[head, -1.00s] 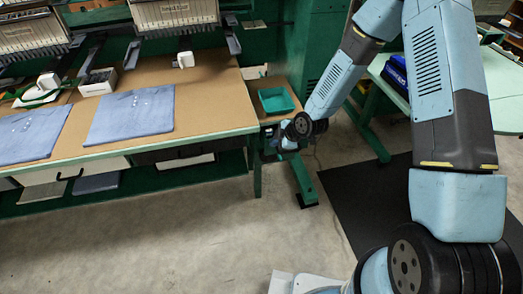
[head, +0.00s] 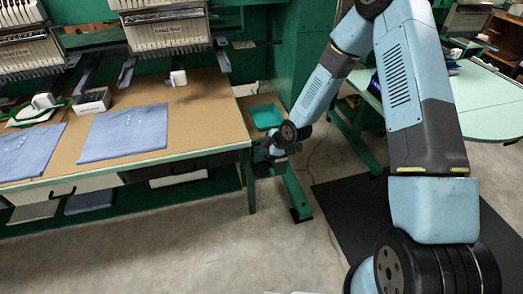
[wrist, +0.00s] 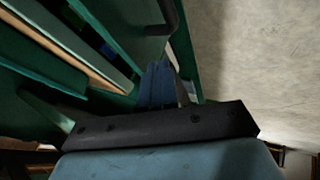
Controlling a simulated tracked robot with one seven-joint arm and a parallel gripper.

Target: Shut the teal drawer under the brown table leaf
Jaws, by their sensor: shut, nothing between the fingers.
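The small brown leaf (head: 244,104) juts out at the right end of the long table, with a green tray on it. My gripper (head: 270,152) is beside the leaf's front, low against its green frame. The teal drawer's front is mostly hidden behind my wrist in the head view, and I cannot tell how far it stands out. In the wrist view my gripper (wrist: 163,68) is shut and empty, close to green panels. A brown edge (wrist: 75,45) and a pale panel with a dark bar handle (wrist: 165,15) lie ahead; I cannot tell whether that panel is the drawer.
The long table (head: 200,110) carries blue cloths (head: 122,133), a small white box (head: 92,100) and machine heads. Black-handled drawers (head: 180,175) hang under it. A green leg and foot (head: 298,195) stand under my arm. A pale green table (head: 480,100) is at right. Front floor is clear.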

